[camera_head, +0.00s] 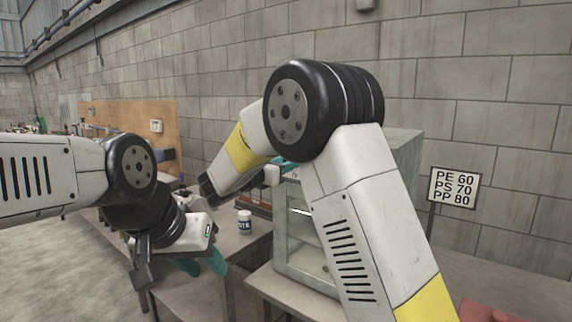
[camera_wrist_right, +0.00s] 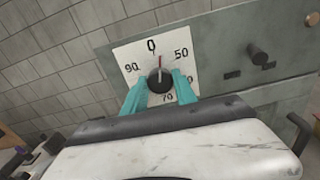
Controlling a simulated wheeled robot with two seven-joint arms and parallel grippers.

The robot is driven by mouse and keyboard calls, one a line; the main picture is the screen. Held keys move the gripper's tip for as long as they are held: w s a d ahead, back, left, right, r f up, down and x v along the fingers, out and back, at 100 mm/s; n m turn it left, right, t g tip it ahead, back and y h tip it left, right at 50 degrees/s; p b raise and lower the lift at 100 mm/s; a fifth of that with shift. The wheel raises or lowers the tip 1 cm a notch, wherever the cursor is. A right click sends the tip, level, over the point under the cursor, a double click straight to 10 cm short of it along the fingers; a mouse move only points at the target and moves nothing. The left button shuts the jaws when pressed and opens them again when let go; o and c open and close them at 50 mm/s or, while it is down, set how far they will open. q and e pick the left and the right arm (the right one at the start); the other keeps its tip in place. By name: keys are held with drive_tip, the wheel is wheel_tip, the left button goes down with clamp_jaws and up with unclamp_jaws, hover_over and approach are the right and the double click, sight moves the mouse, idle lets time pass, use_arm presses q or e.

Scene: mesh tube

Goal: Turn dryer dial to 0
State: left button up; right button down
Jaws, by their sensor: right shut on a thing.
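The dryer (camera_head: 295,235) is a grey-green cabinet with a glass front, partly hidden behind my right arm in the head view. Its dial has a white face (camera_wrist_right: 128,54) marked 0, 50, 70 and 90, with other marks partly covered. The black knob (camera_wrist_right: 159,80) sits between the teal fingers of my right gripper (camera_wrist_right: 159,88), which is shut on it. The red pointer (camera_wrist_right: 161,60) points up, slightly right of the 0. My left gripper (camera_head: 203,265) hangs low with its teal fingers apart and empty, in front of the bench.
A sign (camera_head: 453,188) reading PE 60, PS 70, PP 80 stands right of the dryer. A small labelled jar (camera_head: 244,221) stands on the bench left of it. A black knob (camera_wrist_right: 257,54) sits on the panel right of the dial. A wooden board (camera_head: 135,122) stands farther back.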

drive_tip(key=shift+n, duration=1.5)
drive_tip(key=c, duration=1)
unclamp_jaws()
drive_tip(key=shift+s+a, duration=0.1)
drive_tip(key=v, duration=0.7)
drive_tip(key=shift+s+a, duration=0.2)
drive_tip(key=shift+s, duration=0.05)
